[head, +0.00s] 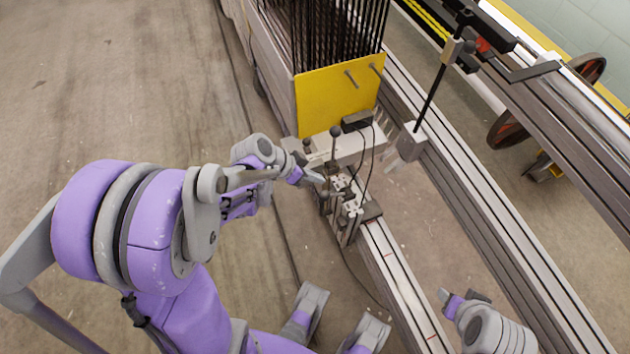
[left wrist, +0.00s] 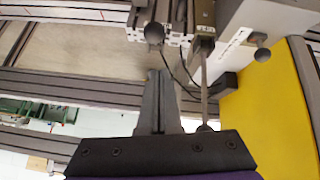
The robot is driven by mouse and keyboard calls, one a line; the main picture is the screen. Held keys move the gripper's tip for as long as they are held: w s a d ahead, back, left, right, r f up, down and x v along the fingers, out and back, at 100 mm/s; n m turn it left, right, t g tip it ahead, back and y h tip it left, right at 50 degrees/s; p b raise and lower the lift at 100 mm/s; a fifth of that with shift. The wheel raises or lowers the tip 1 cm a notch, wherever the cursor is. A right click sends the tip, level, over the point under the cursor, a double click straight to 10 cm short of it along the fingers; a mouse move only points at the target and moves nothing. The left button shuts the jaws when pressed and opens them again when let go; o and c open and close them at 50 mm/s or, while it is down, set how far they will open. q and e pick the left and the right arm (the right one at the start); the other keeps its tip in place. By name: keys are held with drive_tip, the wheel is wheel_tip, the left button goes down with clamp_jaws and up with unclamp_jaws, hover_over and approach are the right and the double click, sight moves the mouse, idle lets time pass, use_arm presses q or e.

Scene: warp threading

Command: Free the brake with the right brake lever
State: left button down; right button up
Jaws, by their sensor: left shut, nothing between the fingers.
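My left gripper (head: 322,182) is shut and empty at the small carriage (head: 349,205) on the rail. In the left wrist view its dark fingers (left wrist: 160,74) lie together, just below a dark ball knob (left wrist: 153,33); I cannot tell whether they touch anything. A thin upright lever (head: 334,148) with a dark ball top stands beside the gripper. In the left wrist view a rod lever (left wrist: 204,80) runs just right of the fingers. Which lever is the right brake lever is not clear. Part of my right gripper (head: 462,298) shows at the lower right, away from the carriage.
A yellow plate (head: 325,100) with two pins stands behind the carriage, below dense black warp wires (head: 325,35). Thin cables hang beside the levers. A long metal rail (head: 480,205) runs along the right. Open floor (head: 120,100) lies to the left.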

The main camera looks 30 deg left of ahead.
use_arm(q)
drive_tip(key=s+a+r+p, duration=0.1)
drive_tip(key=s+a+r, duration=0.3)
drive_tip(key=s, duration=0.1)
use_arm(e)
drive_tip(key=shift+w+d+r, duration=0.1)
drive_tip(key=shift+d+r, duration=0.05)
drive_tip(key=shift+r, duration=0.65)
use_arm(q)
drive_tip(key=shift+w, duration=0.1)
drive_tip(key=s+d+r+n+y+p, duration=0.2)
drive_tip(key=s+d+r+p, duration=0.1)
drive_tip(key=r+p, duration=0.3)
drive_tip(key=s+d+r+n+y+p, duration=0.3)
drive_tip(key=d+r+p, duration=0.3)
drive_tip(key=r, duration=0.5)
drive_tip(key=shift+s+n, duration=0.3)
drive_tip(key=shift+s, duration=0.2)
use_arm(e)
wheel_tip(320, 180, up, 13)
drive_tip(key=w, duration=0.2)
drive_tip(key=shift+t, duration=0.3)
use_arm(q)
drive_tip(key=shift+s, duration=0.1)
use_arm(e)
drive_tip(key=shift+s+f, duration=0.1)
